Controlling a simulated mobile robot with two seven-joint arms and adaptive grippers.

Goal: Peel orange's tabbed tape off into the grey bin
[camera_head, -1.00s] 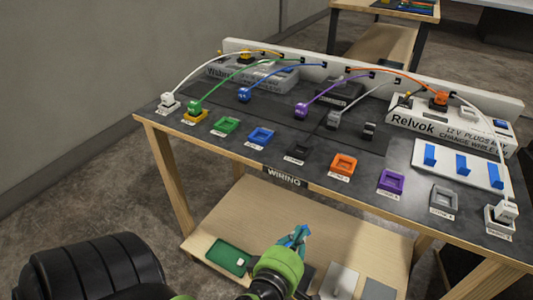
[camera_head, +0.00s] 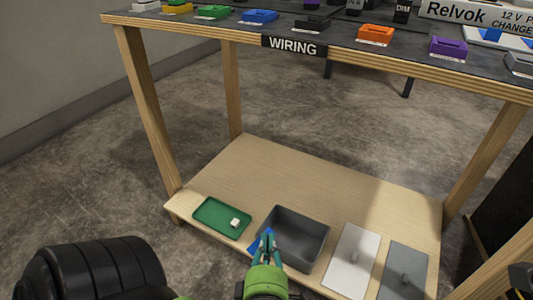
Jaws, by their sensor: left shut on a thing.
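The grey bin (camera_head: 296,222) stands on the lower shelf, open at the top. My left gripper (camera_head: 267,243) is at the bin's left front side in the picture, overlapping its rim. Its teal fingers are shut on a small blue strip of tape (camera_head: 255,246), which sticks out to the left of the fingers. I cannot tell whether the strip is over the opening or in front of the wall. The orange socket (camera_head: 376,33) is on the bench top above. The orange plug is out of view now.
A green tray (camera_head: 222,218) with a small white block (camera_head: 235,222) lies left of the bin. A white panel (camera_head: 350,258) and a grey panel (camera_head: 402,270), each with a knob, lie to the right. The bench edge (camera_head: 330,52) and legs frame the shelf, whose back is clear.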

